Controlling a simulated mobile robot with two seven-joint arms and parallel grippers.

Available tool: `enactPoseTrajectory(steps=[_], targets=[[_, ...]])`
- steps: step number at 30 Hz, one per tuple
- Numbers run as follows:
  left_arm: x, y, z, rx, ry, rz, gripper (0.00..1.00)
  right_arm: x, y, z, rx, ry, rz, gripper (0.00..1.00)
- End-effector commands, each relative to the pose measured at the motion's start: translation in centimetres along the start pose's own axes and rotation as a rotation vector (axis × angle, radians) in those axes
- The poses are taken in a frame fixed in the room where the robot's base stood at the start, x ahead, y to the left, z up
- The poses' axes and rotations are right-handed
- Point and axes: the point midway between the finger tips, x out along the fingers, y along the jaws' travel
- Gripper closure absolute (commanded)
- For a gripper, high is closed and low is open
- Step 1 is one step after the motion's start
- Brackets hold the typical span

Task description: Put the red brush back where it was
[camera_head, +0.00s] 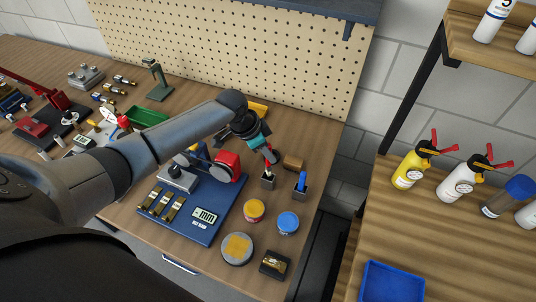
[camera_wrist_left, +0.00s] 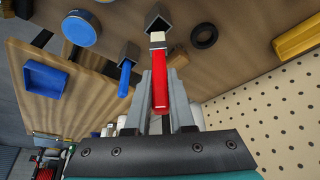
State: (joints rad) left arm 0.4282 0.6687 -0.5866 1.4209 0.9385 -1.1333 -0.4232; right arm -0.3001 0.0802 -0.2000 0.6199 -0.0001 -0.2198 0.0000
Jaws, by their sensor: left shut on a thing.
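My left gripper (camera_head: 271,157) is shut on the red brush (camera_wrist_left: 160,82), gripping its handle. In the left wrist view the handle lies between the two fingers (camera_wrist_left: 161,103), and its pale end (camera_wrist_left: 157,40) points away from the gripper. That end meets the mouth of a dark square holder (camera_wrist_left: 158,17), which also shows in the head view (camera_head: 267,183). The brush stands over this holder, nearly upright; I cannot tell how far its tip is inside. A blue brush (camera_head: 302,180) stands in a similar holder (camera_head: 300,193) to the right. My right gripper is not in view.
A brown block (camera_head: 293,162) sits just behind the holders. Yellow-lidded (camera_head: 254,209) and blue-lidded (camera_head: 288,221) jars stand in front. A pegboard (camera_head: 240,55) rises behind the bench.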

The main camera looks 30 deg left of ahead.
Motion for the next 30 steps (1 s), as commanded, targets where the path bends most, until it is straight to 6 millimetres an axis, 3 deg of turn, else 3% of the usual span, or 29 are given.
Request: enactPoseTrajectory(steps=[3,26,27,30], targets=[[1.0,0.0,0.4,-0.001,0.0,-0.001,1.0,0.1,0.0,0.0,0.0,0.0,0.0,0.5],[2.1,0.0,0.9,0.0,0.001,-0.001,1.0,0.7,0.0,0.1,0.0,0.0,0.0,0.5],[2.1,0.0,0.9,0.0,0.001,-0.001,0.76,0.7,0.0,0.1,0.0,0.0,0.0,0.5],[2.1,0.0,0.9,0.0,0.001,-0.001,0.65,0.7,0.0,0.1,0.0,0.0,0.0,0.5]])
